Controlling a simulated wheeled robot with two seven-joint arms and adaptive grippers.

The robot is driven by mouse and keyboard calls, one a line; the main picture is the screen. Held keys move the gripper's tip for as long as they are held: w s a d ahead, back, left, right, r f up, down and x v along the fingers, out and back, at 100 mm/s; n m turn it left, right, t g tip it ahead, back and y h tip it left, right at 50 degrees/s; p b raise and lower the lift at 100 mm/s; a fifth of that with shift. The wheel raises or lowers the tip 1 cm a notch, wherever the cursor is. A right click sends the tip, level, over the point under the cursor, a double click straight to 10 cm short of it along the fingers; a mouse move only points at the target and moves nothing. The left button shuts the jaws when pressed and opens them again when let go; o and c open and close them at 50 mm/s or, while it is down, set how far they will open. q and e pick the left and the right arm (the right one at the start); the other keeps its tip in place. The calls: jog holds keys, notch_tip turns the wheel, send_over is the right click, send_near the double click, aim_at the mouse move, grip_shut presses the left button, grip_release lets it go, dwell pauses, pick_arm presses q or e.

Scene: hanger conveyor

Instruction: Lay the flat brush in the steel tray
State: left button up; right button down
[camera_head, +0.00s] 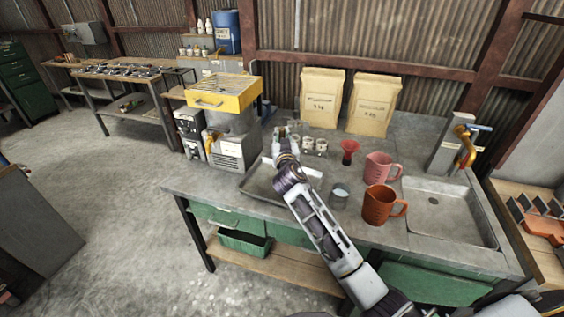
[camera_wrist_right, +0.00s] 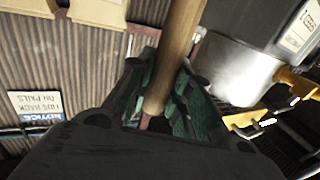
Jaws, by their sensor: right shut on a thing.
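The steel tray (camera_head: 257,193) lies on the grey workbench, left of the middle, partly hidden behind my right arm. My right gripper (camera_head: 280,133) is above and beyond the tray's far side in the head view. In the right wrist view its green-lined fingers (camera_wrist_right: 160,112) are shut around a wooden handle (camera_wrist_right: 176,50), which I take to be the flat brush's. The handle runs out of the top of that view; the bristles do not show clearly. My left gripper is not in view.
A yellow-topped machine (camera_head: 222,97) stands left of the tray. A metal cup (camera_head: 340,196), a pink jug (camera_head: 380,167) and an orange jug (camera_head: 379,205) stand to its right. Small jars (camera_head: 314,145), a red funnel (camera_head: 349,149) and two paper bags (camera_head: 321,99) are behind. A sink (camera_head: 440,211) is at right.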

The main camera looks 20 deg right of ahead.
notch_tip(320, 180, down, 4)
jog(key=shift+r, duration=0.1)
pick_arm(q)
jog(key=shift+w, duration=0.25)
pick_arm(e)
jog(key=shift+f, duration=1.9)
pick_arm(q)
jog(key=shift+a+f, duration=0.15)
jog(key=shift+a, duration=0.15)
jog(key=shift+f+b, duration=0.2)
jog(key=shift+b, duration=0.15)
pick_arm(e)
jog(key=shift+f, duration=0.15)
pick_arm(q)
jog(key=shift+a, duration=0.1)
pick_arm(e)
jog(key=c, duration=1.3)
grip_release()
